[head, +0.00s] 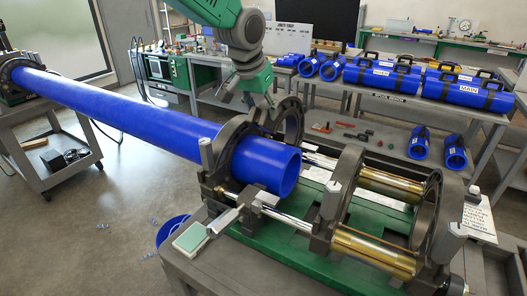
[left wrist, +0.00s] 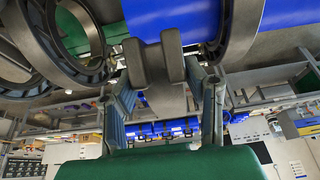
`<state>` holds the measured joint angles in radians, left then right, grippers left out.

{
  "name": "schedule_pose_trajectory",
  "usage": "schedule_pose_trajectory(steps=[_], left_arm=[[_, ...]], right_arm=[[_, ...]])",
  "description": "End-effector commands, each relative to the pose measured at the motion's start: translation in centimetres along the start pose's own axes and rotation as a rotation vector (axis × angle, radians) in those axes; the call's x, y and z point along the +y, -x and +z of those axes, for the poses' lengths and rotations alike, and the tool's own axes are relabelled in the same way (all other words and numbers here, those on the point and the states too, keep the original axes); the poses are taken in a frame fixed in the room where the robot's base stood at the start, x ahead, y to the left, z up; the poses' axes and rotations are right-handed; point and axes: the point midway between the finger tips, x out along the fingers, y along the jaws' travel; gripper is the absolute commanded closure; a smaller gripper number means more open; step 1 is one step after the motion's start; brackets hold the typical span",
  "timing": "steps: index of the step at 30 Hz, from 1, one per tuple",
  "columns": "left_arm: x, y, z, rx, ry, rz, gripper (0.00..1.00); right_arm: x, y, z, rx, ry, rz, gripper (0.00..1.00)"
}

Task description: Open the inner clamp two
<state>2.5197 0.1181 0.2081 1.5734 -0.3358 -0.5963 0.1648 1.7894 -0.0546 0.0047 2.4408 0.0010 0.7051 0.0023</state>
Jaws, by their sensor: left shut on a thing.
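A long blue pipe (head: 120,105) runs from the left through a dark grey ring clamp (head: 213,155) on the green cart bed, its open end just past the ring. Another dark ring part (head: 292,122) stands behind the pipe end. My left gripper (head: 263,104) reaches down from above to the top of these rings. In the left wrist view my left gripper (left wrist: 163,88) has its fingers on both sides of a dark grey clamp lug (left wrist: 158,68), shut on it. Which ring the lug belongs to is hard to tell. My right gripper is out of view.
Two more dark rings (head: 342,185) stand to the right, with brass cylinders (head: 372,250) between them. A grey lever or latch (head: 225,220) sits at the cart's front left. A bench with blue pipe pieces (head: 381,78) stands behind. Open floor lies at the left front.

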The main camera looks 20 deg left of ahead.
Motion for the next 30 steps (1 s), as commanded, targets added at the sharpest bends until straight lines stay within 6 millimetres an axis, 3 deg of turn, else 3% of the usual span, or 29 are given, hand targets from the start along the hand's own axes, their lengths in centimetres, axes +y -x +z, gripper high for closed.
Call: schedule_pose_trajectory(steps=[13, 30], left_arm=[[-0.1, 1.4, -4.5, 0.012, 0.000, -0.001, 0.84], [-0.1, 1.8, -6.1, 0.012, 0.001, -0.001, 0.84]], right_arm=[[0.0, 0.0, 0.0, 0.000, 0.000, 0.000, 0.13], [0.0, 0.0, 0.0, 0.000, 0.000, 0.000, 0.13]])
